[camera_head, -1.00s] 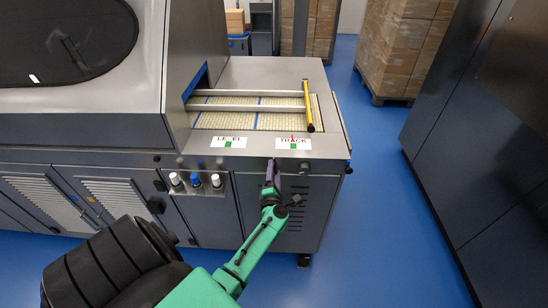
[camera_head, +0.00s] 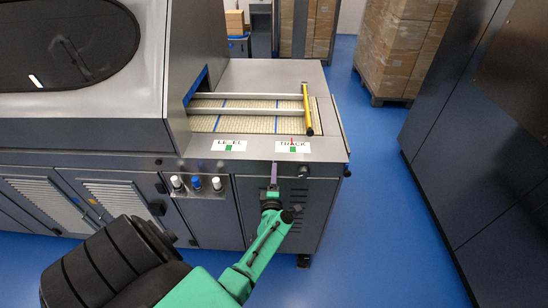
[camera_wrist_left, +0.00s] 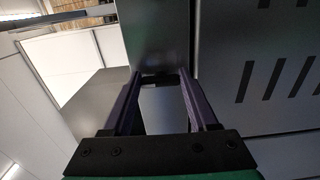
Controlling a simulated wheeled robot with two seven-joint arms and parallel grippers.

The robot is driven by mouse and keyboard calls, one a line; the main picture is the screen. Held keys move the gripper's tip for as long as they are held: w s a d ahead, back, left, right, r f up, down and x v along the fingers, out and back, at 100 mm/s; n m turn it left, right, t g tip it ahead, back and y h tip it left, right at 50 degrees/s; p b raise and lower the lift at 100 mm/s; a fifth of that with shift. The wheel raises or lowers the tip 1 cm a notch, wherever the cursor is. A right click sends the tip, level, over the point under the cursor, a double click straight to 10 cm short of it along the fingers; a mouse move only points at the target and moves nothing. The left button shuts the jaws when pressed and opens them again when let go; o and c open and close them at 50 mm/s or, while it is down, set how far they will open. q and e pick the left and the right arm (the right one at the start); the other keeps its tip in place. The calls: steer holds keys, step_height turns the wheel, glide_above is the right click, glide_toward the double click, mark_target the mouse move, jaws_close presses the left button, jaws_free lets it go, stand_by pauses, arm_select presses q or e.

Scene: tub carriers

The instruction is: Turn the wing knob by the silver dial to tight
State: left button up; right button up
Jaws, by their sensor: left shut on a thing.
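My left gripper (camera_head: 274,174) is at the machine's front panel below the TRACK label, its purple fingers seen edge-on. In the left wrist view my left gripper (camera_wrist_left: 160,76) has its two fingers reaching a dark grey surface, with a gap between them. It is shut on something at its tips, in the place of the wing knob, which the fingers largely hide. A small greyish round part (camera_head: 303,172), perhaps the silver dial, sits just right of the fingers on the panel. I cannot read any mark on it. My right gripper is not in view.
The TRACK label (camera_head: 293,146) and the LEVEL label (camera_head: 229,145) lie on the machine's top edge. White and blue knobs (camera_head: 196,183) stick out to the left. A yellow bar (camera_head: 307,110) crosses the belt's end. Blue floor (camera_head: 375,200) is free to the right.

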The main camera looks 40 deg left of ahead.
arm_select(q)
steer(key=shift+f, duration=0.1)
steer(key=o, duration=1.4)
steer(key=shift+c, duration=0.2)
steer(key=p+v, duration=0.3)
steer(key=v, duration=1.1)
steer(key=shift+s+d, duration=0.25)
steer(key=shift+d, duration=0.05)
